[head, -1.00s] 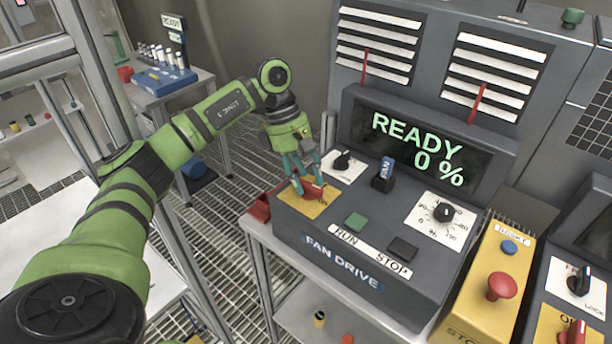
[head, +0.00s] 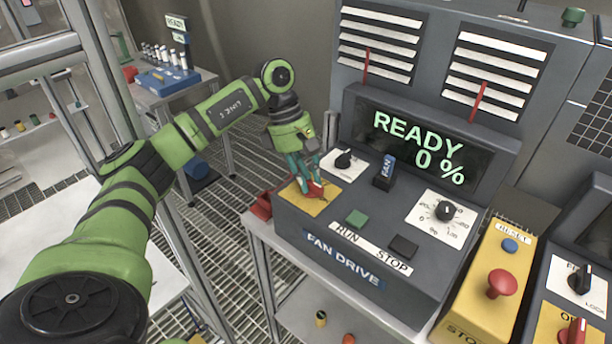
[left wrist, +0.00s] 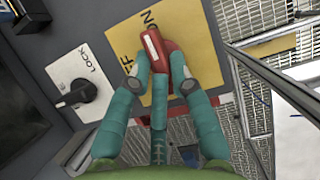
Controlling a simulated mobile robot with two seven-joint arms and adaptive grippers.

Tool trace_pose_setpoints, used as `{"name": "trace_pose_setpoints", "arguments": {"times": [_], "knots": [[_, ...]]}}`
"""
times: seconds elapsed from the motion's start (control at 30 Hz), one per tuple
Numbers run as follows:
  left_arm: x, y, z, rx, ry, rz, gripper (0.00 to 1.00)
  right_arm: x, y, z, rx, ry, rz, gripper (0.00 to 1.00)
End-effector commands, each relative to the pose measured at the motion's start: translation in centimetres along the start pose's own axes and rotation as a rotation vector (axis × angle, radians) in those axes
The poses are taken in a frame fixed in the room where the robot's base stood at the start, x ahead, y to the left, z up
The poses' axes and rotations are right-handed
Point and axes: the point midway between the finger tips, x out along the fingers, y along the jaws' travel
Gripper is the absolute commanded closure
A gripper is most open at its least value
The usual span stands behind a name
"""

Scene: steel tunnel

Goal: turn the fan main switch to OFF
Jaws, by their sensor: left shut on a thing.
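The fan main switch is a red handle (head: 315,190) on a yellow plate (head: 297,201) at the left end of the fan drive box (head: 350,262). My left gripper (head: 308,178) reaches down over it. In the left wrist view the teal fingers (left wrist: 160,85) are shut on the red handle (left wrist: 158,50), one finger on each side. The handle's white mark tilts up toward the ON lettering on the yellow plate (left wrist: 195,30). The fingers hide part of the handle. My right gripper is not in view.
A black LOCK selector (left wrist: 85,95) sits close beside the yellow plate. The display (head: 420,147) reads READY 0 %. A green RUN button (head: 357,217), a black STOP button (head: 403,247) and a dial (head: 445,211) share the panel. A yellow stop box (head: 485,275) stands right.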

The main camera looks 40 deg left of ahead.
Motion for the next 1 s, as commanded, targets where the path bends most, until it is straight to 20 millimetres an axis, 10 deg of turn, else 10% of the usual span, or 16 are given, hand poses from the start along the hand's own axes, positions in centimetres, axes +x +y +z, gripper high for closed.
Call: {"name": "trace_pose_setpoints", "arguments": {"times": [1.0], "knots": [[-0.63,0.34,0.81,-0.086,-0.02,0.059,1.0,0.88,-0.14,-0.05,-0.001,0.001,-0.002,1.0]]}}
